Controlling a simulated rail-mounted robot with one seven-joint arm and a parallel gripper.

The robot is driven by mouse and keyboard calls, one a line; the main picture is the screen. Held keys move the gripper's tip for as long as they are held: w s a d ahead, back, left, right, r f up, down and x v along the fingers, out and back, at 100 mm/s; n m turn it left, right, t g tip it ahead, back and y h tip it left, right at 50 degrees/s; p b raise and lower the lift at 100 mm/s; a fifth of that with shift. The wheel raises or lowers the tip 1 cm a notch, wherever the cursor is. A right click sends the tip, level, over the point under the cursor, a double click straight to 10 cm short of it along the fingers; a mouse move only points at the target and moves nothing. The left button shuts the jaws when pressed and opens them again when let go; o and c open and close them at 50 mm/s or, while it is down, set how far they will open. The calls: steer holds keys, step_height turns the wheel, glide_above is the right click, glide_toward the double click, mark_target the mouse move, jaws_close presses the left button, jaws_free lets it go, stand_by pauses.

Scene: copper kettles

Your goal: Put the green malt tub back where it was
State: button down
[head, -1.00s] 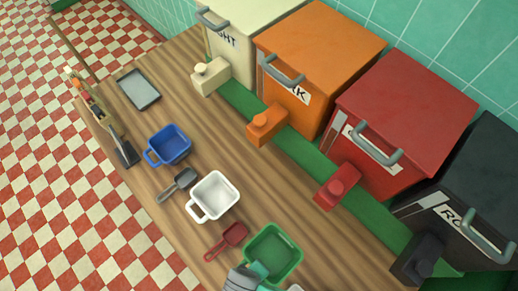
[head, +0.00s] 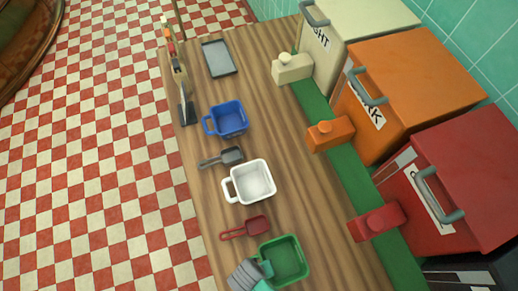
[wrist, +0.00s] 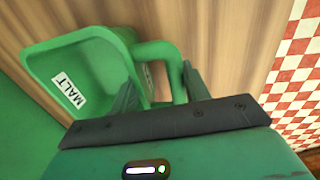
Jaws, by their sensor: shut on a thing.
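The green malt tub (head: 289,258) is at the bottom of the head view, over the near end of the wooden counter. In the wrist view the tub (wrist: 92,62) fills the upper left, with a white MALT label inside and its handle (wrist: 160,52) toward the right. My gripper (head: 262,268) is at the tub's left, handle side. In the wrist view my gripper (wrist: 160,85) has its two dark fingers on either side of the handle, shut on it. The tub looks empty. I cannot tell whether its base touches the counter.
A red scoop (head: 256,225), a white tub (head: 264,191), a dark scoop (head: 232,156) and a blue tub (head: 233,118) line the counter (head: 285,140). A grey tray (head: 219,58) lies beyond. Cream (head: 345,35), orange (head: 400,105) and red (head: 460,180) bins with spouts stand along the right.

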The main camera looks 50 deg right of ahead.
steer(key=shift+f, duration=0.1)
steer(key=c, duration=0.7)
jaws_free()
step_height(320, 180, up, 12)
steer(key=a+p, duration=0.1)
steer(key=shift+w+a+p, duration=0.35)
steer(key=shift+w, duration=0.1)
